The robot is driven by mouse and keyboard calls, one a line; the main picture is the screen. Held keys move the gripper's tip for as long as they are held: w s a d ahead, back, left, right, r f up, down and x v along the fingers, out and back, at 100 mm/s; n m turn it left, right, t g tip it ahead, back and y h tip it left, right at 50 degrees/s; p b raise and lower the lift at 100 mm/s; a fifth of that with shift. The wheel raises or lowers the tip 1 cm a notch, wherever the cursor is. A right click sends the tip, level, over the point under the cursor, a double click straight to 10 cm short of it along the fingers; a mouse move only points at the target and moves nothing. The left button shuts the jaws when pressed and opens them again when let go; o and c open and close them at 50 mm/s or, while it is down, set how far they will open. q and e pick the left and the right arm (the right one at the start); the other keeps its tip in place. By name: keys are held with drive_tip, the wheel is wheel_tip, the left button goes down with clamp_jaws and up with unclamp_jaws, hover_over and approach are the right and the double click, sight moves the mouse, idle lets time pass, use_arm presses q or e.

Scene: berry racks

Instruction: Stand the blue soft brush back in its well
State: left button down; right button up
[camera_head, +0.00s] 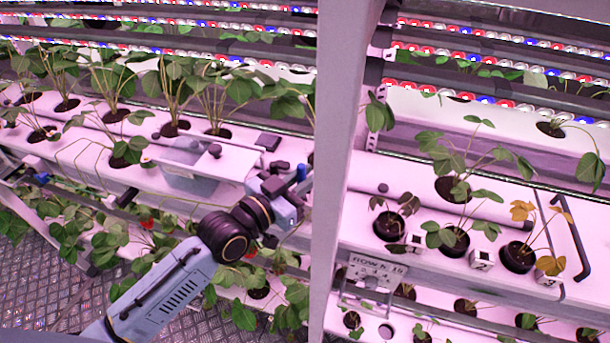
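My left arm comes up from the lower left, and its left gripper (283,182) is at the front edge of the left rack, just left of the pale upright post. A small bright blue upright piece (301,173) shows at the gripper's tip. It may be the blue soft brush, but its bristles cannot be made out. The dark fingers overlap near it, so I cannot tell whether they are closed on it. I cannot pick out the brush's well with certainty. My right gripper is not in view.
A translucent bin (192,182) sits in the left rack beside the gripper. A pale post (342,130) stands close to its right. Potted strawberry plants fill both racks. The right rack has a label plate (377,270), small white cubes (482,258) and a black bar (570,235).

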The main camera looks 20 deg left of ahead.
use_arm(q)
drive_tip(key=shift+f+b, duration=0.3)
drive_tip(key=shift+f, duration=0.2)
drive_tip(key=c, duration=1.3)
unclamp_jaws()
drive_tip(key=shift+r, duration=0.1)
drive_tip(key=shift+o, duration=0.3)
drive_tip(key=o, duration=0.3)
drive_tip(key=shift+o, duration=0.2)
wheel_tip(320, 180, up, 6)
drive_tip(key=p, duration=0.6)
drive_tip(key=shift+p, duration=0.3)
